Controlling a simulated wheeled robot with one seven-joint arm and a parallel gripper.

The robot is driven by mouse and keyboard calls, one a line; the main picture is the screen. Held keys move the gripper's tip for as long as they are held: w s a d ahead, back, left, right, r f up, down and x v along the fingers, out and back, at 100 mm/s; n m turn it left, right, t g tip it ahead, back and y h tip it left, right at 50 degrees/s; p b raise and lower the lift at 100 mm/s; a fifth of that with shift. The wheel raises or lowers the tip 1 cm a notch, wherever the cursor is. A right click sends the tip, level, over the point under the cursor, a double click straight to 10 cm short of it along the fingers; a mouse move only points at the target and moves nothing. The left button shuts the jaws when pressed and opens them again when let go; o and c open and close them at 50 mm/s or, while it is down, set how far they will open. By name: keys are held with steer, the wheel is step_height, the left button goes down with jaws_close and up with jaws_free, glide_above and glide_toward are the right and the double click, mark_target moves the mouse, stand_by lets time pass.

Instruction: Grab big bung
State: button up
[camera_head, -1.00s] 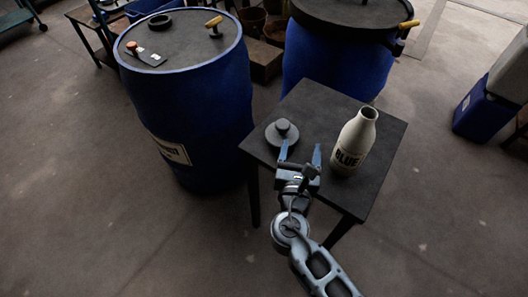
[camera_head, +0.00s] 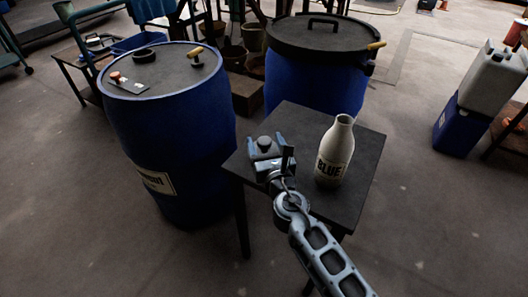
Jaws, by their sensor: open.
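The big bung (camera_head: 264,143) is a dark grey round plug with a knob on top, on the left part of a small dark table (camera_head: 352,205). My gripper (camera_head: 270,148) is open, with its fingers pointing away from me at the bung. One finger shows on each side of the knob in the picture. Whether they touch it I cannot tell. The bung's wide base is mostly hidden behind the gripper.
A white bottle marked BLUE (camera_head: 334,152) stands on the table just right of my gripper. A blue drum (camera_head: 175,130) stands close on the left, and a lidded blue vat (camera_head: 310,85) behind the table. Jerrycans (camera_head: 490,80) stand far right. Floor on the right is open.

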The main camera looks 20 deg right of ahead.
steer(key=shift+w+d, duration=0.15)
steer(key=shift+w, duration=0.5)
steer(key=shift+c, duration=0.4)
steer(key=c, duration=1)
